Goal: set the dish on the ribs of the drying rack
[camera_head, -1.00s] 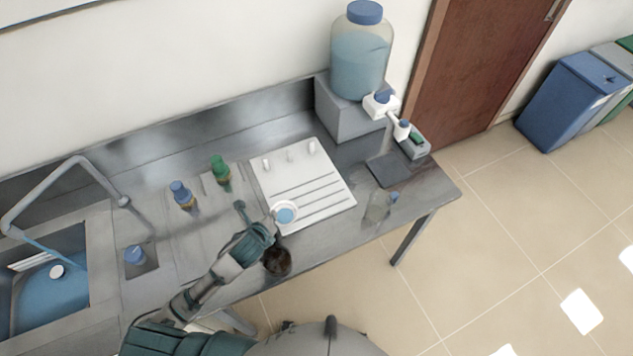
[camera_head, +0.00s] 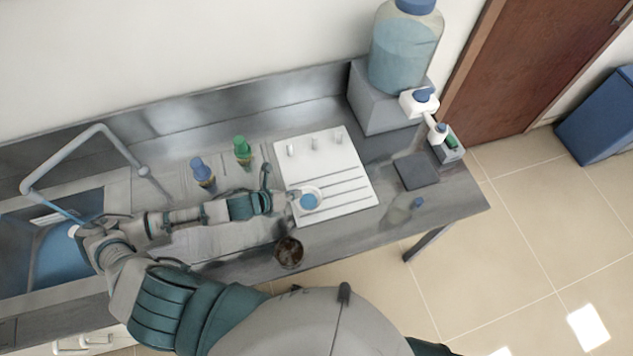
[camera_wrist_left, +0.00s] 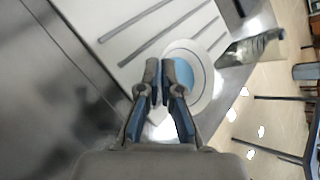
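The dish (camera_head: 310,201) is a small, round white vessel with a blue inside. It is over the front left part of the white drying rack (camera_head: 350,203), near the dark ribs; whether its base touches them I cannot tell. In the left wrist view the dish (camera_wrist_left: 207,91) is just past my fingertips, with the rack (camera_wrist_left: 90,18) behind it. My left gripper (camera_head: 285,201) comes from the left at the dish's near rim. In the wrist view its fingers (camera_wrist_left: 165,75) are almost together across the rim, which they partly hide. My right gripper is out of view.
Blue-capped (camera_head: 202,173) and green-capped (camera_head: 242,151) bottles stand left of the rack. A dark brown vessel (camera_head: 289,252) stands near the front edge, and a clear blue-stoppered flask (camera_head: 405,210) to the right. A large carboy (camera_head: 405,50) stands behind; the sink (camera_head: 50,255) is far left.

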